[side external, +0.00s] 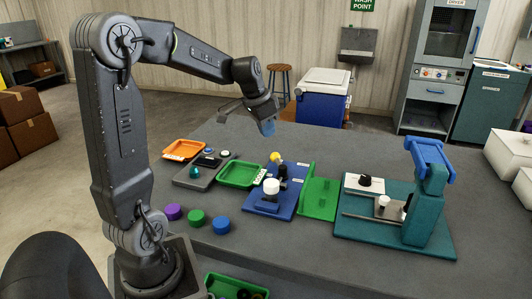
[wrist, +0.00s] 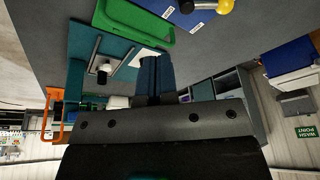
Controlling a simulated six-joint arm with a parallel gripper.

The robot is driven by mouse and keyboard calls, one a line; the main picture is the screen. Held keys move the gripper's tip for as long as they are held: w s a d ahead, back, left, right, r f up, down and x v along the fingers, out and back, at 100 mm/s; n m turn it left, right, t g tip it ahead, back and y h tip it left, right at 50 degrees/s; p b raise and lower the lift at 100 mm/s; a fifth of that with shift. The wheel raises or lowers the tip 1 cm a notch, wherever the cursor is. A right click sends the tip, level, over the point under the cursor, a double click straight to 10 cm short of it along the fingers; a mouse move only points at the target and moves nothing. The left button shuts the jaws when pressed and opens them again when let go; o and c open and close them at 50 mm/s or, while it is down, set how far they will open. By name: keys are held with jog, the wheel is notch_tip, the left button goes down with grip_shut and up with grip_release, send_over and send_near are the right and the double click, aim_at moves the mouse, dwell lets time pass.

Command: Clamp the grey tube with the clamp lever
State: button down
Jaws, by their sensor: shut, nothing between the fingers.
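My gripper (side external: 268,127) is in the air above the back of the table, shut and empty. Its fingers also show in the wrist view (wrist: 155,75), pressed together. A lever with a yellow ball knob (side external: 275,157) stands on the blue plate, below my gripper and apart from it. It looks like the clamp lever, and its knob shows at the top of the wrist view (wrist: 226,5). The blue plate (side external: 262,208) also carries a white cylinder (side external: 271,188) and dark parts. I cannot tell a grey tube there. A thin grey rod (side external: 368,218) lies on the teal plate.
A green upright panel (side external: 318,198) stands between the blue plate and the teal plate (side external: 440,243). A teal tower (side external: 424,205) with a blue top rises at right. A green tray (side external: 240,174), an orange tray (side external: 184,149) and coloured discs lie left. The table's back is clear.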

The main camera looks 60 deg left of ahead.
aim_at(278, 164)
jog(key=a+f, duration=0.2)
jog(key=a, duration=0.4)
jog(key=a+f, duration=0.3)
jog(key=a, duration=0.4)
jog(key=shift+s+a+f, duration=0.2)
jog(key=shift+s+f, duration=0.05)
jog(key=shift+f, duration=0.1)
jog(key=x, duration=0.9)
jog(key=shift+d+f, duration=0.2)
jog(key=w, duration=0.2)
jog(key=w+f, duration=0.1)
jog(key=shift+w+a+f, duration=0.1)
jog(key=shift+w+f, duration=0.05)
jog(key=shift+w, duration=0.4)
jog(key=shift+w, duration=0.15)
